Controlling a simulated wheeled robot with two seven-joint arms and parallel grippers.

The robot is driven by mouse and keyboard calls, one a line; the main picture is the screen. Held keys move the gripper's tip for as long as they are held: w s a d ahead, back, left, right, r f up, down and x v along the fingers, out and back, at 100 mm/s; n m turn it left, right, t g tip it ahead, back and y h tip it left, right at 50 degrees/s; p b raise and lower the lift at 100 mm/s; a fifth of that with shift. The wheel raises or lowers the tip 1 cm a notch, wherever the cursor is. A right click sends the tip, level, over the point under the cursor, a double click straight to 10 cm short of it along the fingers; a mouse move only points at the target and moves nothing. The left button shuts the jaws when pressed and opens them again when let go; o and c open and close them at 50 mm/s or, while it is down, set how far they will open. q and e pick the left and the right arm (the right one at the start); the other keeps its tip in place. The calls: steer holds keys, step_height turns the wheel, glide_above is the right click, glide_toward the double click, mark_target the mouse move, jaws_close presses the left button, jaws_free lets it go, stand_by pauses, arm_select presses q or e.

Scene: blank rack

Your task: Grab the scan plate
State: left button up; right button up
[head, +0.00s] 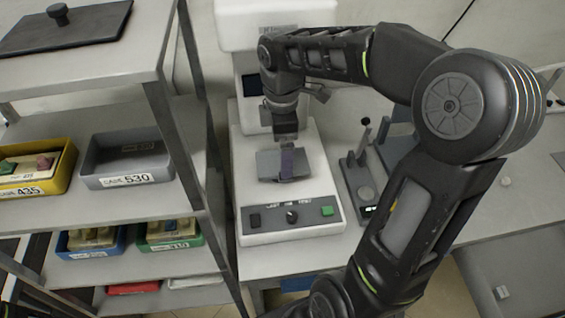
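A small grey plate (268,164), which looks like the scan plate, sits on the white bed of a white machine (240,200). A purple-grey upright piece (293,163) shows at its middle. My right gripper (287,141) points down right over the plate, at or touching that piece. The fingers are small and dark, so I cannot tell whether they have closed on it. My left gripper is not in view.
The machine's front has a dark switch, a knob and a green button (327,211). A small device with a lever (362,185) stands close on its right. A shelf rack on the left holds a grey tray (130,179), a yellow tray (62,182) and other trays.

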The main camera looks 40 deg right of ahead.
step_height(320, 180, down, 4)
steer(key=shift+r, duration=0.1)
steer(key=shift+c, duration=0.2)
stand_by(0.4)
steer(key=c, duration=1.3)
steer(key=shift+s+r, duration=0.1)
